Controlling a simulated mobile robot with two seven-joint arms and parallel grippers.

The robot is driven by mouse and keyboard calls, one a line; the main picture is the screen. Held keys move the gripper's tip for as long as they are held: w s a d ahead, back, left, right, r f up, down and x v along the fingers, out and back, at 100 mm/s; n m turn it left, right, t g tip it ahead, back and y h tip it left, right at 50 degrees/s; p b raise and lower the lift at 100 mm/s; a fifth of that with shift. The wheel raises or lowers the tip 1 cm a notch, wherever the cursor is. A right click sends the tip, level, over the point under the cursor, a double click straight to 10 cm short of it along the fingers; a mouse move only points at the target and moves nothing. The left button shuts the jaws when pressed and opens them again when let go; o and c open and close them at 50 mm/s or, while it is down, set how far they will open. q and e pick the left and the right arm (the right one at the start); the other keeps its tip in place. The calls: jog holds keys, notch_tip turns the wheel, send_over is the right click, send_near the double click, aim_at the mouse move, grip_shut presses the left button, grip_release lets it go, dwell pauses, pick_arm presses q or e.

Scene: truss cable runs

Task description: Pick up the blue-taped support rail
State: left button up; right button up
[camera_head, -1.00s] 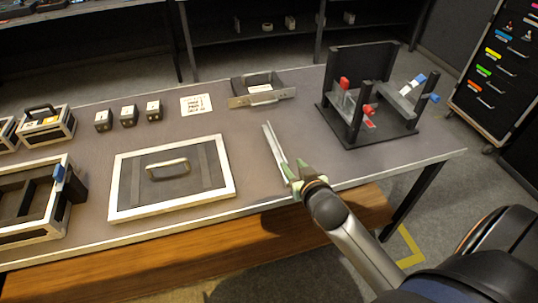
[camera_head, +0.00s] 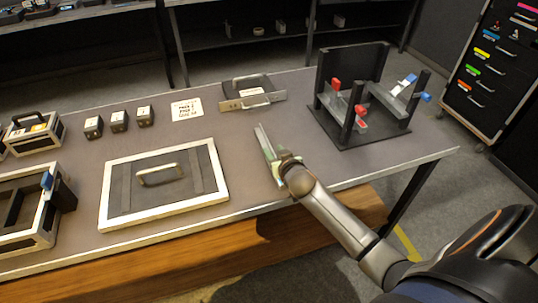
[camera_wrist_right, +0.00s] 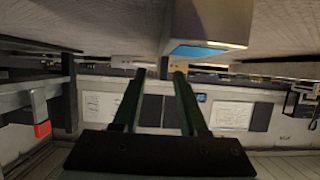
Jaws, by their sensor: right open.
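The support rail (camera_head: 265,142) is a slim, pale metal channel lying on the grey workbench, right of the framed panel. Its near part is partly hidden by my right gripper (camera_head: 284,164), which is at the rail's near end. In the right wrist view, a metal block end with a blue underside (camera_wrist_right: 205,50), apparently the rail's taped end, shows above the fingers. My right gripper (camera_wrist_right: 158,75) is open there, with nothing visible between its two green fingers. I cannot tell whether it touches the rail. My left gripper is out of view.
A black fixture (camera_head: 345,137) with red and blue clamps stands at the bench's right. A framed panel (camera_head: 218,190) with a handle lies left of the rail. A handled bracket (camera_head: 236,104) sits behind. Bare bench lies between rail and fixture.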

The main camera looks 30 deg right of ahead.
jog(key=shift+w+d+f, duration=0.1)
jog(key=shift+w+f, duration=0.05)
jog(key=shift+w, duration=0.2)
grip_shut()
dwell(1.2)
